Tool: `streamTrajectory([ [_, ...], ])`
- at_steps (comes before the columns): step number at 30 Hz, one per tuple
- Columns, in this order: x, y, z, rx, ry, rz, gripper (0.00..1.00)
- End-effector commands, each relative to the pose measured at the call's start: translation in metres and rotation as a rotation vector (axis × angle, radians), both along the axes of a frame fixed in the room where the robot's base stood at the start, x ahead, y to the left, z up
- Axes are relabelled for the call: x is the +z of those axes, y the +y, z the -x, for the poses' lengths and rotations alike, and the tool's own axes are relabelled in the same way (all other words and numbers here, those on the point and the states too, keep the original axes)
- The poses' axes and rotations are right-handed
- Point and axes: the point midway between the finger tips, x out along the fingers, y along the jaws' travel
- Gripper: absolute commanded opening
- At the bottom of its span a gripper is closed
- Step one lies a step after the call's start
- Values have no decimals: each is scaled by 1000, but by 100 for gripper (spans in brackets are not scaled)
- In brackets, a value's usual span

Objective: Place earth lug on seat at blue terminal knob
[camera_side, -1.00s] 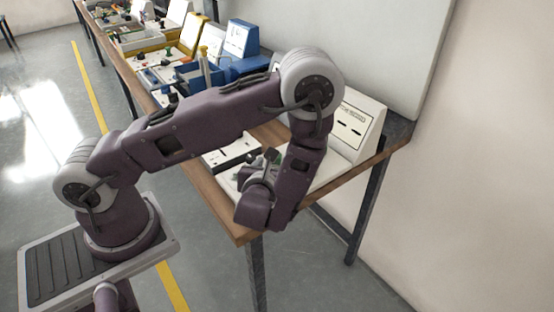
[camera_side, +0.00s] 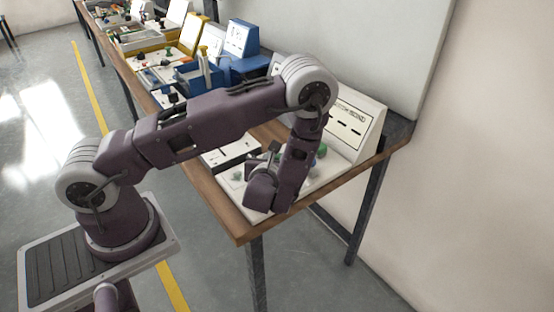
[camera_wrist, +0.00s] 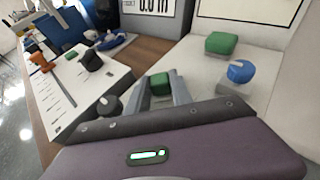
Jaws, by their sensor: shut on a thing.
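My gripper (camera_wrist: 162,88) shows in the wrist view with its two grey fingers closed around a small green block (camera_wrist: 160,84), which looks like the earth lug. The blue terminal knob (camera_wrist: 241,71) stands on the white panel to the right of the fingers, apart from them. The lug is held to the left of this knob. The seat at the knob cannot be made out. In the side view my wrist is low over the near end of the bench, and the held block is hard to make out.
A larger green block (camera_wrist: 222,43) sits on the panel behind the blue knob. A grey knob (camera_wrist: 108,105) is close to the left finger. A white board with a black knob (camera_wrist: 91,60) and an orange part (camera_wrist: 40,61) lies further left. A sloped white console (camera_side: 352,128) stands behind.

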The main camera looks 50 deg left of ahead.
Motion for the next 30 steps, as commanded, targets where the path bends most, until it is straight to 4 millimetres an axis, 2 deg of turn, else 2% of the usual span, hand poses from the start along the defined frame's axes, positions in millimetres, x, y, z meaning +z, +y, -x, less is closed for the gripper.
streamTrajectory([
  [6, 1, 0, 0, 0, -1, 0, 0],
  [9, 9, 0, 0, 1, -3, 0, 0],
  [11, 19, 0, -1, 1, -5, 1, 0],
  [18, 77, 0, 0, 1, -7, 3, 0],
  [20, 88, -1, -1, -1, -6, 2, 0],
  [23, 99, -13, 1, -43, 0, 0, 0],
  [30, 113, -75, 11, -260, 2, -2, 0],
])
